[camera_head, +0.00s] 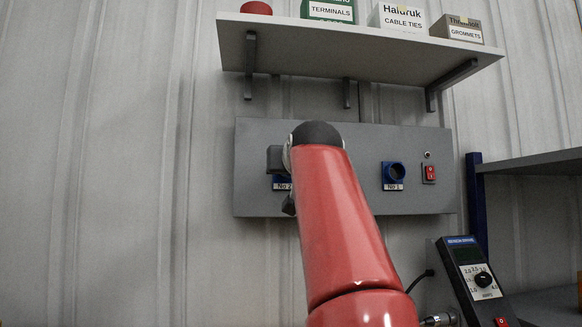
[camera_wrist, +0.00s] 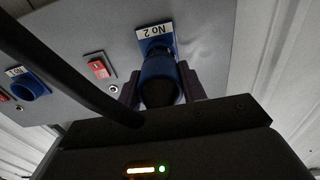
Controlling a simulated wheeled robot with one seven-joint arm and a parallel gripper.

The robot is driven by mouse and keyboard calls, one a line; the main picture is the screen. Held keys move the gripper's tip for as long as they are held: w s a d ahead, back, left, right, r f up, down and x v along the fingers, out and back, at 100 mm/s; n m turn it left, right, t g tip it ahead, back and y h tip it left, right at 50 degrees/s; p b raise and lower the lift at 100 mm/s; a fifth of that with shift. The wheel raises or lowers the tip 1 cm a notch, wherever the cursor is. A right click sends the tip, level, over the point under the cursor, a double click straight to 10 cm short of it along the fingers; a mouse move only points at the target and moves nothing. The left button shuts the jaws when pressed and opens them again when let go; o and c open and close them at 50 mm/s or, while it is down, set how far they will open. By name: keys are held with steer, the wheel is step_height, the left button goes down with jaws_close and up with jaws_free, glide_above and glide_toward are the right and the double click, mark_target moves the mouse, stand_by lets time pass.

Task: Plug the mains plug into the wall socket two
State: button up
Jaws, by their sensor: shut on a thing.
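My gripper (camera_wrist: 158,82) is shut on a blue and black mains plug (camera_wrist: 160,92), one dark finger on each side of it. The plug is in front of wall socket two (camera_wrist: 158,32), whose blue plate and "No 2" label show just beyond it in the wrist view. The plug's front meets or overlaps the socket in the picture; I cannot tell how deep it sits. In the head view my red arm hides the plug and most of the gripper; only the "No 2" label (camera_head: 282,186) and a little blue of the socket show.
The grey panel (camera_head: 255,205) also carries the empty blue socket No 1 (camera_head: 394,174) and a red switch (camera_head: 429,173). A shelf (camera_head: 330,47) with boxes overhangs it. A handheld meter (camera_head: 476,280) stands lower right. A thick black cable-like band (camera_wrist: 75,75) crosses the wrist view.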

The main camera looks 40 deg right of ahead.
steer(key=shift+x, duration=1.2)
steer(key=o, duration=1.2)
steer(key=shift+c, duration=0.2)
steer(key=b+v, duration=0.2)
steer(key=v, duration=0.5)
steer(key=shift+s+a+b, duration=0.2)
steer(key=shift+s+b, duration=0.15)
steer(key=shift+b, duration=0.05)
